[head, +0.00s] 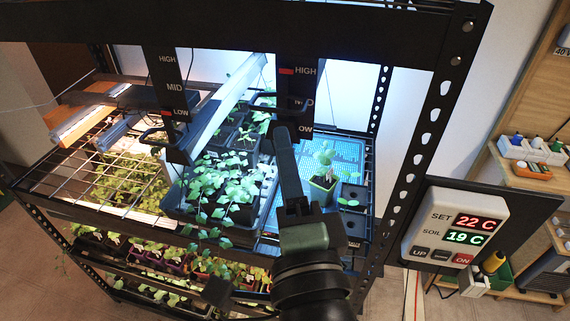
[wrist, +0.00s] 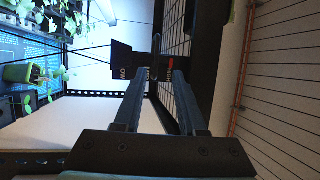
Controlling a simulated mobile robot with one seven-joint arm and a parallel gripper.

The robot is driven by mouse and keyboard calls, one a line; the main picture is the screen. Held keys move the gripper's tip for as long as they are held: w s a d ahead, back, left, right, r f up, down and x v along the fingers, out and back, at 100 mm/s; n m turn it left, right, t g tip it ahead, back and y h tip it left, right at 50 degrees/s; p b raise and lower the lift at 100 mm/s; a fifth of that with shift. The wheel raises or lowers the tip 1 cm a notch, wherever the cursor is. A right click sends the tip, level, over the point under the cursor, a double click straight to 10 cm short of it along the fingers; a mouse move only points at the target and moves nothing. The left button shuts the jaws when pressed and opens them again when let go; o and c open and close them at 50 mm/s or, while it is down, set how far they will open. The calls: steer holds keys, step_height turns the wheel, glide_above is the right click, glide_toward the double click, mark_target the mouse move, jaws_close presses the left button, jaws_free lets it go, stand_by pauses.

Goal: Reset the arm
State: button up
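My gripper (head: 284,135) is in front of the rack, just below the black handle (head: 262,103) of the right slider plate (head: 298,90). In the wrist view my gripper (wrist: 158,78) shows two long dark fingers with an empty gap between them. The handle (wrist: 157,45) appears beyond the fingertips, apart from them as far as I can tell. The right plate's red mark is at HIGH. The left slider plate (head: 170,85) has its red mark at LOW.
The rack's perforated post (head: 424,130) stands right of my arm. A seedling tray (head: 180,200) and a potted seedling (head: 322,183) are on the shelf. A control box (head: 455,232) reads SET 22 C, SOIL 19 C. A wooden shelf (head: 520,180) is at the far right.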

stand_by(0.4)
steer(key=s+r+n+t+h, duration=0.1)
steer(key=s+r+n+t, duration=0.25)
steer(key=r+n, duration=0.75)
steer(key=s+r+n+t+h, duration=0.2)
steer(key=r+n+t, duration=0.25)
steer(key=r, duration=1.15)
step_height(320, 180, down, 25)
steer(key=b, duration=2.5)
steer(key=shift+a+f+b, duration=0.15)
steer(key=shift+a+b, duration=0.2)
steer(key=shift+b, duration=0.05)
steer(key=shift+s, duration=0.1)
